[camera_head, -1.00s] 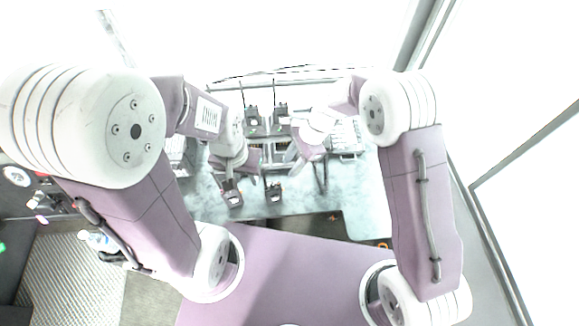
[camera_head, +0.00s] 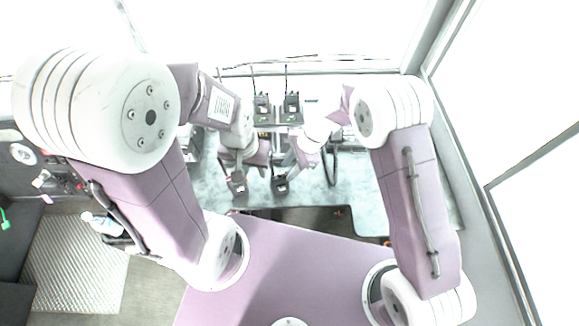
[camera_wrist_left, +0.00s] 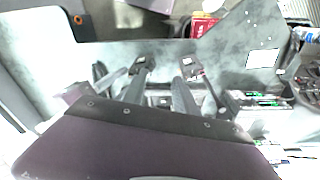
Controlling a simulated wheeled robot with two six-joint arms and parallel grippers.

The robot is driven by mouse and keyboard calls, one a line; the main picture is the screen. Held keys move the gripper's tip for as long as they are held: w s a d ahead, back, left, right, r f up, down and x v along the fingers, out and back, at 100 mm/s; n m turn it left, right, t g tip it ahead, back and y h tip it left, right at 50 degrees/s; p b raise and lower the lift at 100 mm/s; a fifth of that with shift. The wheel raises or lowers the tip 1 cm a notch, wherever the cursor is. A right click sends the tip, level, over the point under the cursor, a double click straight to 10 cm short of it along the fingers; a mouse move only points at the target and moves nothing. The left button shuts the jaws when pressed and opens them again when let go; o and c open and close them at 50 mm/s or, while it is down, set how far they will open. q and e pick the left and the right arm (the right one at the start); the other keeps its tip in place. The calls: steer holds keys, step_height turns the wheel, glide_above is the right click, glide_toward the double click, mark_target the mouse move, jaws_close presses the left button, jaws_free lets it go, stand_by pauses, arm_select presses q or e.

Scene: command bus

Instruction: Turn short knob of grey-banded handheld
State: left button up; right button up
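Small black handhelds stand on the bench. Two are at the back, a back left one (camera_head: 262,106) and a back right one (camera_head: 292,108). Two are nearer me, a front left one (camera_head: 237,184) and a front right one (camera_head: 280,185). I cannot make out a grey band or the short knobs at this size. My left gripper (camera_head: 243,166) is by the front left handheld; in the left wrist view its fingers (camera_wrist_left: 160,88) look spread, with nothing clearly held. My right gripper (camera_head: 297,162) is above the front right handheld; its fingertips are too small to read.
The pale bench top (camera_head: 355,190) is mostly clear at the right. A metal rack stands between the back and front handhelds. Equipment with green parts (camera_wrist_left: 258,101) shows at right in the left wrist view. Windows enclose the back and right side.

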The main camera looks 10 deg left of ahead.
steer(key=shift+a+f, duration=0.1)
steer(key=shift+f, duration=0.15)
jaws_close()
steer(key=shift+n+g, duration=0.3)
steer(key=shift+n, duration=0.4)
jaws_free()
steer(key=shift+r, duration=0.15)
steer(key=b+v, duration=0.1)
steer(key=v, duration=0.7)
steer(key=shift+r, duration=0.4)
